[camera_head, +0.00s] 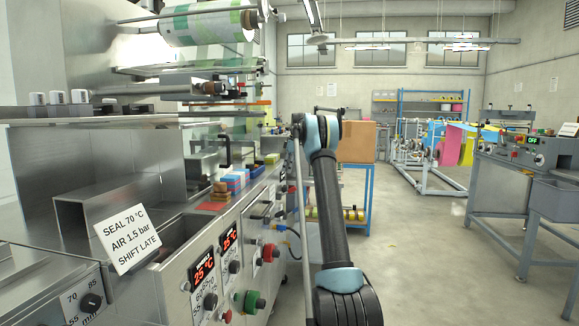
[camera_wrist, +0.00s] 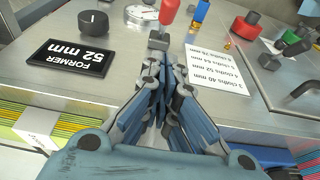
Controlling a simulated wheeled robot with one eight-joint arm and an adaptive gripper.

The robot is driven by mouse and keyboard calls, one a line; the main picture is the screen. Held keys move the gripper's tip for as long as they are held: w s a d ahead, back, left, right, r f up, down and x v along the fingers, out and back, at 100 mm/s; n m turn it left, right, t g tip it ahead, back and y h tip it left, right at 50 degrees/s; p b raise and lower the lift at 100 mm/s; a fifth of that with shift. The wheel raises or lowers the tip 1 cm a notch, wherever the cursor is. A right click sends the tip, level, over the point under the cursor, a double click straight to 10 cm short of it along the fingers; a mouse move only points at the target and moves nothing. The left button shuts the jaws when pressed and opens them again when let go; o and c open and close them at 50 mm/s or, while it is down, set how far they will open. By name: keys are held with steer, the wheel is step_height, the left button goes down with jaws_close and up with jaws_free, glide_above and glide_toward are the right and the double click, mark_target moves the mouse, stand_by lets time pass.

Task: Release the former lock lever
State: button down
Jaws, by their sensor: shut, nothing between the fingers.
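A lever with a red grip (camera_wrist: 170,12) and a grey metal base (camera_wrist: 159,40) stands on the steel panel at the top middle of the wrist view. It is beside a black knob (camera_wrist: 93,22) and a black plate (camera_wrist: 75,58) reading "FORMER 52 mm". My gripper (camera_wrist: 160,68) is shut and empty, its fingertips just below the lever's base in the picture. I cannot tell whether they touch it. In the head view my arm rises in front of the machine, and I cannot make out the gripper there.
A white card (camera_wrist: 216,72) with cloth counts and widths lies right of the lever. A round gauge (camera_wrist: 141,14), a red button (camera_wrist: 246,25) and a green button (camera_wrist: 303,88) are nearby. Coloured cloth stacks (camera_wrist: 30,125) are at lower left.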

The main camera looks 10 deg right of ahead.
step_height(320, 180, down, 6)
steer(key=shift+d+f, duration=0.1)
steer(key=shift+d, duration=0.05)
steer(key=shift+s+d+f, duration=0.15)
steer(key=shift+d+f, duration=0.2)
steer(key=shift+f, duration=0.2)
